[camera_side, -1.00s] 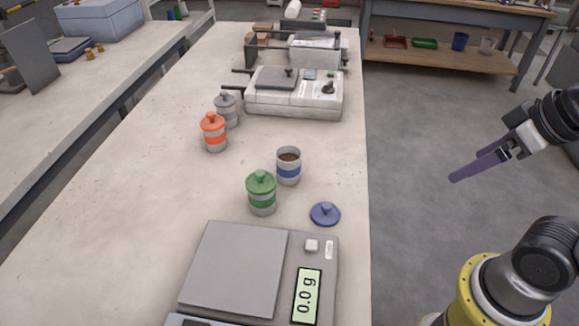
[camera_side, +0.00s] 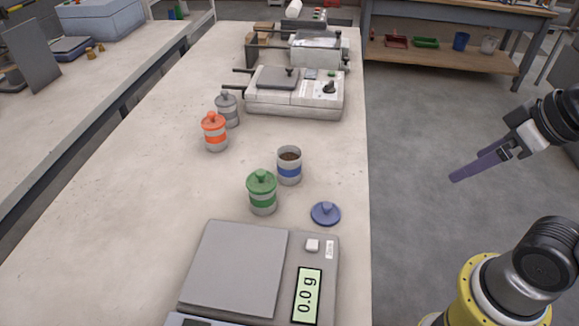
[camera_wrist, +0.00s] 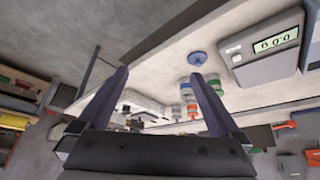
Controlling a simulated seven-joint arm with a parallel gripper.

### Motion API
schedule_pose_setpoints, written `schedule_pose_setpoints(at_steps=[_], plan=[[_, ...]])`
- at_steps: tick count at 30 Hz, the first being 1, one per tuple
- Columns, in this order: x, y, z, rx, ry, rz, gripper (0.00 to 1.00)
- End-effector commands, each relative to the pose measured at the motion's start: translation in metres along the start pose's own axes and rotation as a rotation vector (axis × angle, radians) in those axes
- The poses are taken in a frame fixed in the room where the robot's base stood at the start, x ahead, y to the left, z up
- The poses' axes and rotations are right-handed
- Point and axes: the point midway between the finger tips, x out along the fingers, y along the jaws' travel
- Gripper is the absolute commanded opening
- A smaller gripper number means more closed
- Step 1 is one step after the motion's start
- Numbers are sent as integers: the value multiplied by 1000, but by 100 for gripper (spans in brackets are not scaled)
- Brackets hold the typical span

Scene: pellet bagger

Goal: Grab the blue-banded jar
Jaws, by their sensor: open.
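The blue-banded jar (camera_side: 289,167) stands upright and open on the bench, with brown contents showing inside. Its blue lid (camera_side: 325,213) lies on the bench in front of it, to the right. The green-banded jar (camera_side: 262,192), lidded, stands close at its front left. My gripper (camera_side: 455,178) is off the bench's right side, well apart from the jar, and holds nothing. In the wrist view my gripper (camera_wrist: 160,85) shows two spread fingers, and the blue lid (camera_wrist: 197,58) lies beyond the right finger; the blue-banded jar there is small and hard to make out.
An orange-banded jar (camera_side: 214,132) and a grey jar (camera_side: 227,110) stand farther back left. A scale (camera_side: 235,268) reading 0.0 g fills the bench front. A sealing machine (camera_side: 293,95) stands behind.

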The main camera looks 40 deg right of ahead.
Motion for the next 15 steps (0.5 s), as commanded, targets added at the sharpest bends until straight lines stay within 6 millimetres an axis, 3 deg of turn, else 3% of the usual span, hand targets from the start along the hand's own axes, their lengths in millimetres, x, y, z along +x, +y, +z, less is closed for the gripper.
schedule_pose_setpoints(at_steps=[4,7,11,15], plan=[[0,0,2,121,-10,1,100],[-8,0,-4,305,-3,0,100],[-27,-1,-34,603,11,-5,100],[-39,-5,-79,914,-13,-3,100]])
